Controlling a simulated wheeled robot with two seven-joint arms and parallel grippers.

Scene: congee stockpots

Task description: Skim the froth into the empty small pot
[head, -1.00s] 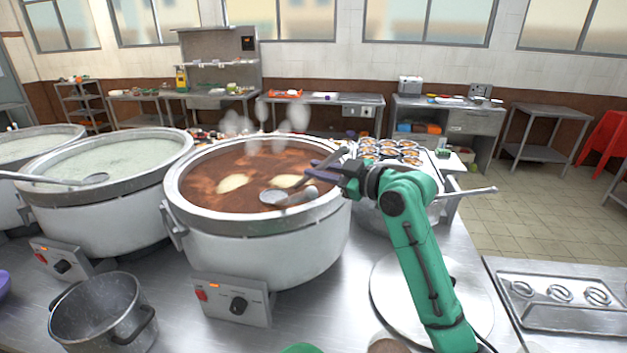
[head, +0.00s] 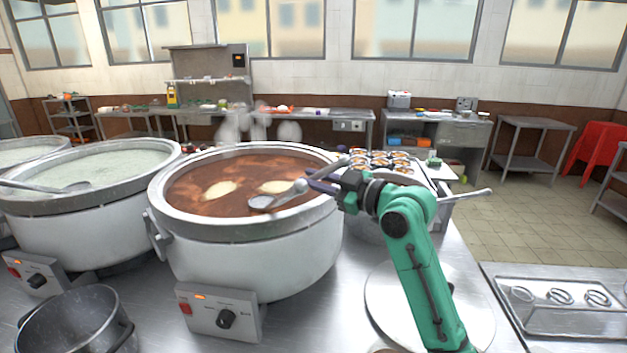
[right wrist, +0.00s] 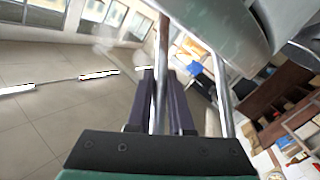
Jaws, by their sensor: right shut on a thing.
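The large steel pot of reddish-brown broth (head: 318,222) stands in the middle of the head view. Two pale froth patches, one left (head: 219,190) and one right (head: 272,187), float on it. My right gripper (head: 322,181) is shut on the handle of a metal skimmer (head: 262,202). The skimmer's head is at the broth surface, just in front of the right patch; its depth is unclear. In the right wrist view, the metal handle (right wrist: 160,80) runs between the dark fingers. The small pot (head: 75,322) is at the lower left, partly cut off; its visible inside looks empty. My left gripper is out of view.
A pot of pale congee (head: 95,170) with a ladle (head: 60,187) stands left. Several filled cups (head: 385,158) stand behind my right arm. A round lid (head: 380,300) lies on the counter, and a lidded steel container (head: 560,300) is at the right.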

